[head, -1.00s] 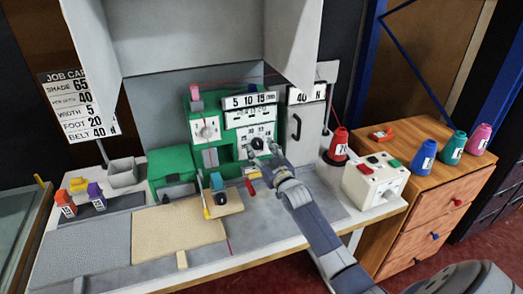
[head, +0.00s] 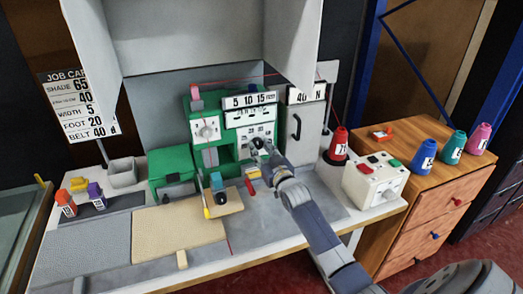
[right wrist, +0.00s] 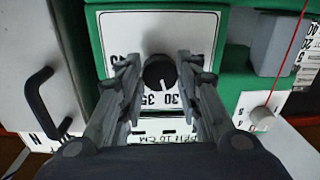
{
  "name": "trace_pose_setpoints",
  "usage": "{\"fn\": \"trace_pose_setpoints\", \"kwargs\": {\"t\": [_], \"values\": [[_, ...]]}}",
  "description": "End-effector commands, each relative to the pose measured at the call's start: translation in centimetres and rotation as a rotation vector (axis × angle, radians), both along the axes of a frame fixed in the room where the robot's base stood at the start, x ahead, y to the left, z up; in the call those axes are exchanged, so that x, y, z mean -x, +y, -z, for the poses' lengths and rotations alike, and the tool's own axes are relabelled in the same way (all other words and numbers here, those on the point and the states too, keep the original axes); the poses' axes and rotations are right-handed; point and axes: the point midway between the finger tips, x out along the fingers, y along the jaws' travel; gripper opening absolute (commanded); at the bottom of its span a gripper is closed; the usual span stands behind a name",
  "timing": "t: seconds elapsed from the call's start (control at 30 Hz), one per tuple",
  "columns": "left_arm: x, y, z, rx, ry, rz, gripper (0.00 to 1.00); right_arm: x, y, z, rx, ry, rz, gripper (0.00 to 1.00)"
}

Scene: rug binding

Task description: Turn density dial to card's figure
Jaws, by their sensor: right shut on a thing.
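The black density dial (right wrist: 159,72) sits on the white scale plate of the green machine (head: 203,108). The dial's white mark points down towards the space near 30 and 35. My right gripper (head: 257,147) is shut on the dial, one finger on each side in the right wrist view (right wrist: 160,78). The job card (head: 75,105) at the left lists 65, 40, 5, 20 and 40; its second line, small, reads 40. My left gripper is not in view.
A grey cabinet with a black handle (head: 296,127) stands right of the machine. A red spool (head: 338,144) and a white button box (head: 375,179) are farther right. A white knob (right wrist: 262,114) is on the machine's other panel. A beige rug piece (head: 178,238) lies in front.

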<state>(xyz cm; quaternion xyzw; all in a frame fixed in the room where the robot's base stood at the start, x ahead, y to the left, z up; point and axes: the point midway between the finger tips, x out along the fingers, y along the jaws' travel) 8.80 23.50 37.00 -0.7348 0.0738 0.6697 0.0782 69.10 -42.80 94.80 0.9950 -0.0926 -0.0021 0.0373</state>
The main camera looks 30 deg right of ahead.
Motion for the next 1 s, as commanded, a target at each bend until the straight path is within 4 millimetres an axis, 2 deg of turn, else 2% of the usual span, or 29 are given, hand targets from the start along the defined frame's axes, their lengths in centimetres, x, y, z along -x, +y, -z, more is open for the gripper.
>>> {"fn": "trace_pose_setpoints", "kwargs": {"t": [0.27, 1.0], "values": [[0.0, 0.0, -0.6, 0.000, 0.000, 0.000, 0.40, 0.0, 0.1, 0.0, -0.182, -0.042, 0.001, 0.08], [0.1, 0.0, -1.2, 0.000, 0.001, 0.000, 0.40, -0.1, 0.4, 0.0, -0.864, -0.207, 0.000, 0.08]]}}
